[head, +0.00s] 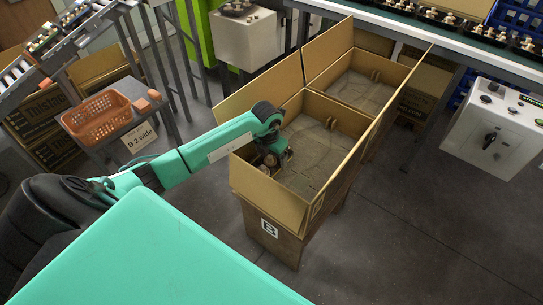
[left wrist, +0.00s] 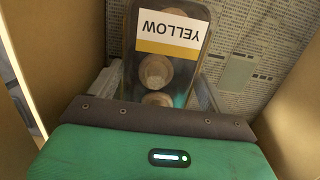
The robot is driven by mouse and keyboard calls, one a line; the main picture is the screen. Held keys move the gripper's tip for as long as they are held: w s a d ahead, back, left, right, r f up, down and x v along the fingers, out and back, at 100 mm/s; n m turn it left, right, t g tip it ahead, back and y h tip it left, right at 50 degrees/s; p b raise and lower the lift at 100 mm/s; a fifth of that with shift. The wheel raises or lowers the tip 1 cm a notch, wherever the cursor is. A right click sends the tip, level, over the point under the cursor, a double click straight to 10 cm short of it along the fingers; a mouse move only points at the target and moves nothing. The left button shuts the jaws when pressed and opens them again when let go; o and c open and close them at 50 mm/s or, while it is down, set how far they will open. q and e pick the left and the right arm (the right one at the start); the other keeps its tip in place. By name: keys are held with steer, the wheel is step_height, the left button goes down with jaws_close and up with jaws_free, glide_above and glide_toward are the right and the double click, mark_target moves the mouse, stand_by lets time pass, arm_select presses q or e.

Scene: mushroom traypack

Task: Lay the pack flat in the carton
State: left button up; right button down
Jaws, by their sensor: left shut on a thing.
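My left arm reaches down into the near open carton (head: 262,197), and its gripper (head: 271,163) is low inside by the left wall. In the left wrist view the left gripper (left wrist: 155,92) is shut on the pack (left wrist: 158,70), a clear-topped tray of brown mushrooms with a white and yellow YELLOW label, upside down in that view. The pack lies between the fingers above the printed carton floor (left wrist: 245,45). Whether it touches the floor I cannot tell. In the head view the arm mostly hides the pack. My right gripper is out of view.
Cardboard walls rise close on both sides in the left wrist view. An orange basket (head: 98,117) is at left, a control box (head: 497,130) at right, and a mushroom conveyor (head: 420,22) behind.

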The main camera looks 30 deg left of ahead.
mark_target(269, 158)
arm_select(q)
steer(key=shift+f, duration=0.1)
steer(key=o, duration=0.9)
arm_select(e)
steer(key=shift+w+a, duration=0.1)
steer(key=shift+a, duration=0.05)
arm_select(q)
steer(key=r, duration=0.4)
steer(key=s+r+p, duration=0.1)
steer(key=r, duration=0.7)
steer(key=shift+s+a+r, duration=0.1)
steer(key=shift+s, duration=0.1)
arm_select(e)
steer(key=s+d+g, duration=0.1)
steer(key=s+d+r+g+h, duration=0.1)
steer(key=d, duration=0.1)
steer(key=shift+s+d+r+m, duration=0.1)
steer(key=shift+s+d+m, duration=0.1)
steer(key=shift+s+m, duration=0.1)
